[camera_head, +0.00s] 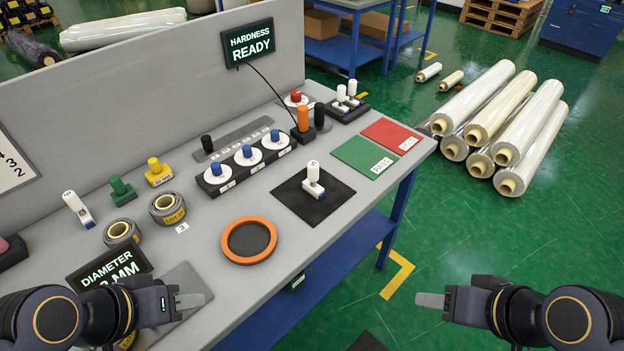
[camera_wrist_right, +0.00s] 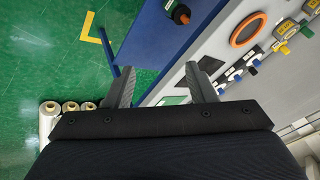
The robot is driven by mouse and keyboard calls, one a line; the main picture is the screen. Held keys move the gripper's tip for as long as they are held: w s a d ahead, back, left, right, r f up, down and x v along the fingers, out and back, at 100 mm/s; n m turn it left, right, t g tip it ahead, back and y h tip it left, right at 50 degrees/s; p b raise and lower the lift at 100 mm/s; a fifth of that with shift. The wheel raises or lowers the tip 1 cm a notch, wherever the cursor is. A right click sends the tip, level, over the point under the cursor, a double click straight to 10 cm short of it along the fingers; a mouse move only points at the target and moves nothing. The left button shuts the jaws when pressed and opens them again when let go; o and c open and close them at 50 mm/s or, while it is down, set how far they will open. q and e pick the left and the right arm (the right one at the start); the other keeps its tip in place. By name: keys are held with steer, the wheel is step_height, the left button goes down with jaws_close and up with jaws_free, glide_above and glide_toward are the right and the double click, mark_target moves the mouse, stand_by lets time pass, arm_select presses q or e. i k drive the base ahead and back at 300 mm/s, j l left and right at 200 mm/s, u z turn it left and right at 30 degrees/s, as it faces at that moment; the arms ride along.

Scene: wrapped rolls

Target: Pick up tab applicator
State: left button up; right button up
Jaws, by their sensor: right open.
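No label in view names the tab applicator. Several white-handled tools with blue or black bases could be it. Another white-and-blue tool (camera_head: 78,209) stands at the left. Two more white-topped tools (camera_head: 346,91) stand in a black holder at the back right. My left gripper (camera_head: 190,301) hovers over the table's near left part; its jaw gap does not show. My right gripper (camera_head: 430,300) is open and empty, beyond the table's front edge; its spread fingers show in the right wrist view (camera_wrist_right: 160,72).
The grey table (camera_head: 215,235) also carries an orange ring (camera_head: 249,241), grey tape rolls (camera_head: 167,208), a black block with blue-knobbed discs (camera_head: 247,155), green (camera_head: 365,156) and red (camera_head: 391,136) pads, and a diameter display (camera_head: 108,271). Wrapped rolls (camera_head: 510,125) lie on the green floor.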

mark_target(309, 185)
steer(key=i+l+u, duration=0.1)
steer(key=l, duration=0.25)
steer(key=i+l+u, duration=0.1)
steer(key=i+l, duration=0.35)
steer(key=l, duration=0.35)
steer(key=u, duration=1.75)
steer(key=l, duration=0.1)
